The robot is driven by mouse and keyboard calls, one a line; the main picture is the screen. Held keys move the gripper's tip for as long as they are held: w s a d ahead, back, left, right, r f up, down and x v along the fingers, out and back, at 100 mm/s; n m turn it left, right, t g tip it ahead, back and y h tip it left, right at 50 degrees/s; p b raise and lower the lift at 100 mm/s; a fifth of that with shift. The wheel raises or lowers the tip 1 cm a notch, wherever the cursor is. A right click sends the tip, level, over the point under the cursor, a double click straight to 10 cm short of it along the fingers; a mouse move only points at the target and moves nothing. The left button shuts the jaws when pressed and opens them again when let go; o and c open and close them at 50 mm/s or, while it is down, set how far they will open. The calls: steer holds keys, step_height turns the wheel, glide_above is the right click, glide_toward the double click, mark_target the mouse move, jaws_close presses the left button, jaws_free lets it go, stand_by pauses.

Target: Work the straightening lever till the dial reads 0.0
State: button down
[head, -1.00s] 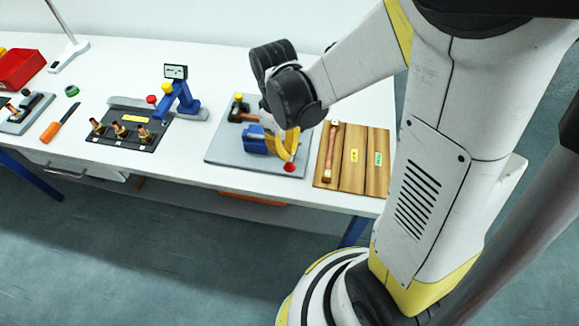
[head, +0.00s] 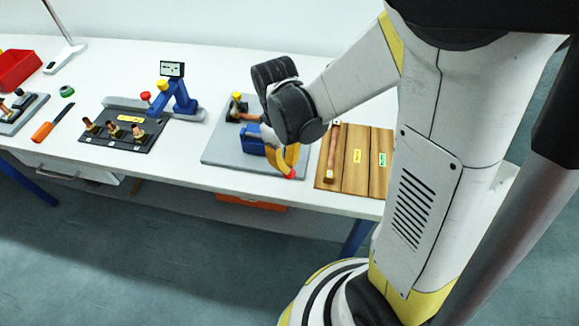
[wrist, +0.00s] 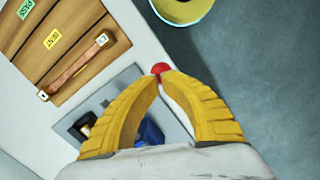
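The straightening lever's red knob (head: 291,174) is at the front right of a grey base plate (head: 225,150) that carries a blue block (head: 251,141). My gripper (head: 290,166) is over this knob. In the wrist view the two yellow fingertips of my gripper (wrist: 162,75) come together on the red knob (wrist: 160,67), with only a narrow gap between them. The lever's shaft is mostly hidden by my fingers and arm. The dial appears to be the small display (head: 172,69) on a blue stand further left; its figures are too small to read.
Wooden boards (head: 355,160) with labels lie right of the plate, a copper-coloured piece (head: 333,150) on the left one. A black board (head: 105,140) with several copper fittings, an orange-handled tool (head: 42,131) and a red bin (head: 16,70) are to the left.

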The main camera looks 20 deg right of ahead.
steer(key=shift+f, duration=0.6)
steer(key=shift+w, duration=0.1)
steer(key=shift+r, duration=0.1)
steer(key=shift+w, duration=0.15)
steer(key=shift+w+a+r, duration=0.25)
steer(key=shift+w+a, duration=0.1)
steer(key=shift+w, duration=0.25)
steer(key=shift+w+a+r, duration=0.25)
steer(key=shift+w+a, duration=0.1)
steer(key=shift+w, duration=0.2)
step_height(320, 180, up, 12)
steer(key=w, duration=0.1)
steer(key=shift+a, duration=0.3)
steer(key=shift+s, duration=0.1)
